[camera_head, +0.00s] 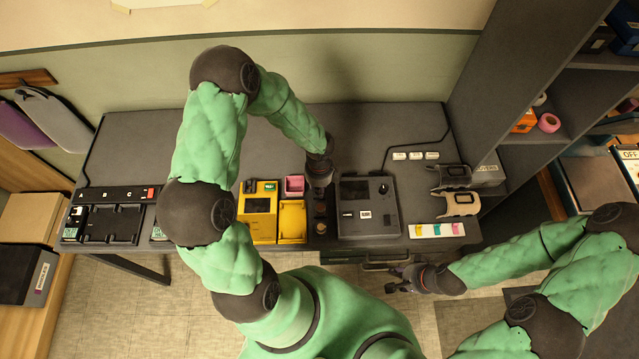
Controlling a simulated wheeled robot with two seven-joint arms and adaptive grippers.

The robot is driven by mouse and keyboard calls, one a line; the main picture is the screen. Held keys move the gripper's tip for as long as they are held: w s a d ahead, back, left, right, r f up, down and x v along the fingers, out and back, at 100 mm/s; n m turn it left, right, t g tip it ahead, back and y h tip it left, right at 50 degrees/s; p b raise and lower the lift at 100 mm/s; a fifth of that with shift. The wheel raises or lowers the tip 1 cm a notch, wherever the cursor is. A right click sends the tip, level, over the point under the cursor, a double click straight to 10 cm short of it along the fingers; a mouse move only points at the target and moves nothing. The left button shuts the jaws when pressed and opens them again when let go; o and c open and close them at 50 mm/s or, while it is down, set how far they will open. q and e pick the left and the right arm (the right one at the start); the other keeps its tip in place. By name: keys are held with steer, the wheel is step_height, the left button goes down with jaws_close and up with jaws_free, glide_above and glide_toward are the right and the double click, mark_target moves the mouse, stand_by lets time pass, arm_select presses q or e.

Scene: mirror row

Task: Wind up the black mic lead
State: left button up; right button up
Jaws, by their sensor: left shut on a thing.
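A thin black lead (420,144) runs over the back right of the grey table, from the right edge down towards the white labelled blocks. Another dark lead (84,160) runs along the table's left edge to the black power strip. I cannot tell which one is the mic lead. My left gripper (320,188) points down at the table, between the pink-and-yellow trays and the dark device. It is shut on a small dark thing, mostly hidden under it. My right gripper (391,280) is low in front of the table's front edge, near a drawer handle, with its fingers apart and empty.
The grey table (350,120) is clear along its back. A power strip (115,194), chargers (108,224), a yellow device (259,205), a yellow tray (293,220), a pink tray (294,186) and a dark box with a knob (368,207) line the front. Shelves (530,90) stand right.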

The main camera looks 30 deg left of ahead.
arm_select(q)
steer(key=shift+m+p, duration=1.05)
steer(key=shift+m, duration=0.75)
steer(key=o, duration=1.1)
steer(key=shift+c, duration=0.2)
steer(key=n+b, duration=0.3)
steer(key=n, duration=0.1)
steer(key=shift+f, duration=0.1)
steer(key=n+b, duration=0.3)
steer(key=n, duration=0.2)
steer(key=n+b, duration=0.3)
steer(key=n, duration=0.2)
steer(key=shift+n+b, duration=1.45)
steer(key=shift+n, duration=0.75)
